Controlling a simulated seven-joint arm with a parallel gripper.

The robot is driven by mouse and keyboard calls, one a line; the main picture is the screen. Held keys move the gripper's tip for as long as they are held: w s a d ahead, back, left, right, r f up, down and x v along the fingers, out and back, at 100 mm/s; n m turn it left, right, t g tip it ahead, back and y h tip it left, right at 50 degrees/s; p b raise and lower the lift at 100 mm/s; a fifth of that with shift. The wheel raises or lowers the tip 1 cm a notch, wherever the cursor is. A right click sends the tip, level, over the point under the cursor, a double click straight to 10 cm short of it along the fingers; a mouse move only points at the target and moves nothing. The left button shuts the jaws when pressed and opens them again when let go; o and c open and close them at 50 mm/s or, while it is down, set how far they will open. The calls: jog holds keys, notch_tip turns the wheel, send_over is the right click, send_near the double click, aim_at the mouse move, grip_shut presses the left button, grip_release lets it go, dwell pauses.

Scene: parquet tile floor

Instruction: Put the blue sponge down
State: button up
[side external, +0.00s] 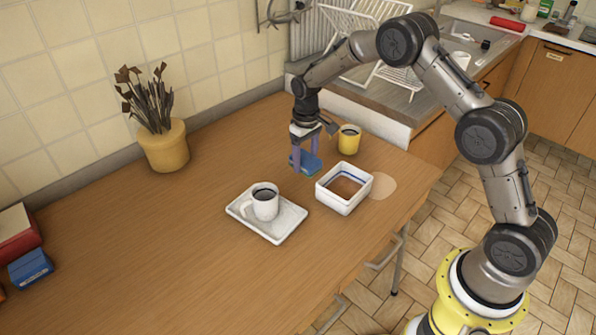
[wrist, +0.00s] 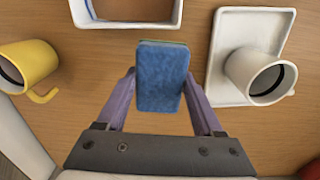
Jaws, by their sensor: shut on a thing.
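The blue sponge (side external: 308,163) is between the fingers of my gripper (side external: 306,158), low over the wooden table behind the square white dish. In the wrist view the sponge (wrist: 161,77) is held between the two purple fingers of my gripper (wrist: 160,95), its long side pointing away from the wrist. My gripper is shut on it. I cannot tell whether the sponge touches the table.
A square white dish (side external: 343,205) stands in front of the sponge. A white tray (side external: 290,222) with a white mug (side external: 265,203) is at front left. A yellow mug (side external: 349,140) stands close by at right. The table's left part is mostly clear.

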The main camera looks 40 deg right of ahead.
aim_at(298, 179)
jog(key=w+f, duration=0.3)
jog(key=shift+d+f, duration=0.15)
jog(key=shift+f, duration=0.1)
jog(key=shift+w+f, duration=0.15)
jog(key=shift+f, duration=1.55)
jog(key=shift+f, duration=0.15)
jog(key=o, duration=1.5)
jog(key=shift+c, duration=0.2)
notch_tip(298, 179, up, 12)
jog(key=shift+r, duration=0.25)
